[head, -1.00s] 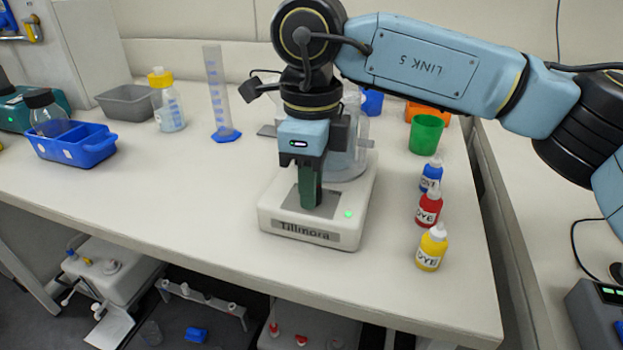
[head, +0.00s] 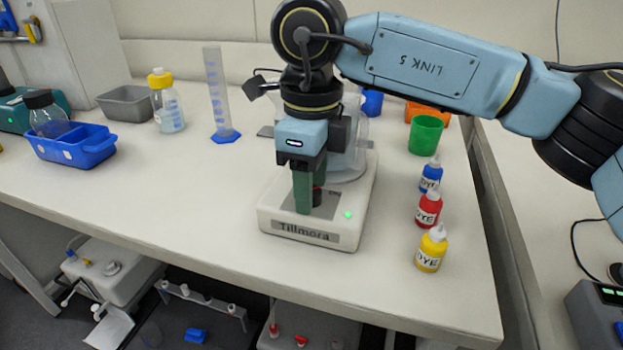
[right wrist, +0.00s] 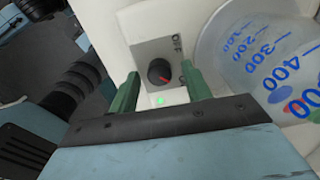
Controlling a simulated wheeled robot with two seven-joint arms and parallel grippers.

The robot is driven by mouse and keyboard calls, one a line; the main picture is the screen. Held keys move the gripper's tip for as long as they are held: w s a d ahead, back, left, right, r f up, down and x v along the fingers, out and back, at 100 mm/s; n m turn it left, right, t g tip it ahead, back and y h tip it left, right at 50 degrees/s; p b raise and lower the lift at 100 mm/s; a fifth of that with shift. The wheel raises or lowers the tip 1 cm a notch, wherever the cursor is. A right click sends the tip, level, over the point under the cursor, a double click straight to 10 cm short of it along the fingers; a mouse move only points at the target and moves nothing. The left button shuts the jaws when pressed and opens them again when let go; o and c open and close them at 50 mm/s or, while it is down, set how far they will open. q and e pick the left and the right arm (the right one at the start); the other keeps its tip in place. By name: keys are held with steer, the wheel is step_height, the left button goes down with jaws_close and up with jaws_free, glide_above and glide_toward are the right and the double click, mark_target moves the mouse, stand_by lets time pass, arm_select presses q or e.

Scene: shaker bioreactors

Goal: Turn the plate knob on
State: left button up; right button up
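A green light (head: 348,214) glows on the unit's front right. My left gripper is not in view.
A clear graduated beaker (right wrist: 262,55) stands on the unit behind my right gripper. Blue, red and yellow dye bottles (head: 431,248) and a green cup (head: 426,134) stand to the right.

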steer(key=shift+r, duration=0.2)
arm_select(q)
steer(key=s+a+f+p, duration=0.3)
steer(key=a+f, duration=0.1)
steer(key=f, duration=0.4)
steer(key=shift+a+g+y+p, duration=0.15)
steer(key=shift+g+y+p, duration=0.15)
arm_select(e)
step_height(320, 180, up, 13)
